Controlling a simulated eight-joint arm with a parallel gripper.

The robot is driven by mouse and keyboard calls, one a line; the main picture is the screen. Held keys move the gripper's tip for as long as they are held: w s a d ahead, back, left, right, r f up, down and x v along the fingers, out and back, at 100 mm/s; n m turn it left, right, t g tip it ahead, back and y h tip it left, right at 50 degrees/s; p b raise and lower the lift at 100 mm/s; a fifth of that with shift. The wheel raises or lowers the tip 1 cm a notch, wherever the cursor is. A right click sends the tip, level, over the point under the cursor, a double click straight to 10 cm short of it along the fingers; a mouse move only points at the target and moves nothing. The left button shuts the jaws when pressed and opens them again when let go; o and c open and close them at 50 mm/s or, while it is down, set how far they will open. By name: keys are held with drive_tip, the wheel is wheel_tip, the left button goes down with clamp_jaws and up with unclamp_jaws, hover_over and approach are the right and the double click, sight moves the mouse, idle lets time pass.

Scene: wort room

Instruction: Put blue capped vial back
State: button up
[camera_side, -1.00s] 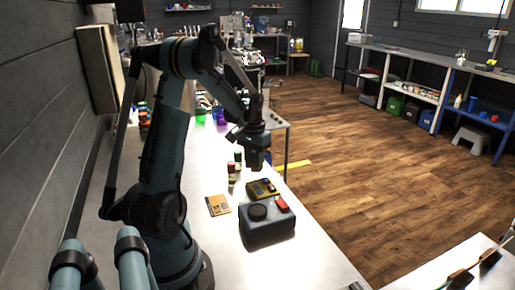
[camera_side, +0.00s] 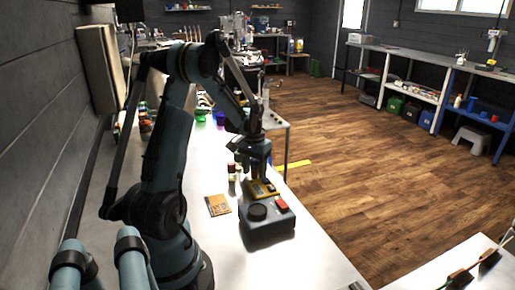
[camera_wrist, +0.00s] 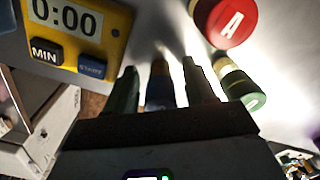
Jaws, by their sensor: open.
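My gripper (camera_side: 258,173) is low over the bench beside the yellow timer. In the wrist view its two fingers (camera_wrist: 160,68) are apart. A slim piece with a blue part (camera_wrist: 160,94) shows between them, apparently the blue capped vial; whether the fingers touch it is unclear. The side view does not show a blue cap clearly near the gripper. A red-capped vial marked A (camera_wrist: 232,22) and a green-capped vial (camera_wrist: 240,88) are right of the fingers in the wrist view.
The yellow timer (camera_wrist: 92,28) reads 0:00 and lies close left of the fingers; it also shows in the side view (camera_side: 263,189). A dark box with a knob and red button (camera_side: 268,224) stands in front. An orange card (camera_side: 217,206) lies flat on the bench.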

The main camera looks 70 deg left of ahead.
sight(254, 160)
wheel_tip(254, 160, up, 12)
drive_tip(key=shift+r, duration=0.1)
drive_tip(key=w+d+r+m+t+y, duration=0.1)
drive_tip(key=w+d+r+m+t, duration=0.1)
drive_tip(key=d, duration=0.6)
drive_tip(key=w+d+r+m+t, duration=0.1)
drive_tip(key=d+m, duration=0.1)
drive_tip(key=d, duration=0.7)
drive_tip(key=s+d+f+m+t, duration=0.1)
drive_tip(key=d+t, duration=0.1)
drive_tip(key=d, duration=0.4)
drive_tip(key=s+d+f+m+t+h, duration=0.1)
drive_tip(key=s+d+t, duration=0.1)
drive_tip(key=d, duration=0.5)
drive_tip(key=shift+d+m, duration=0.25)
drive_tip(key=shift+m, duration=0.15)
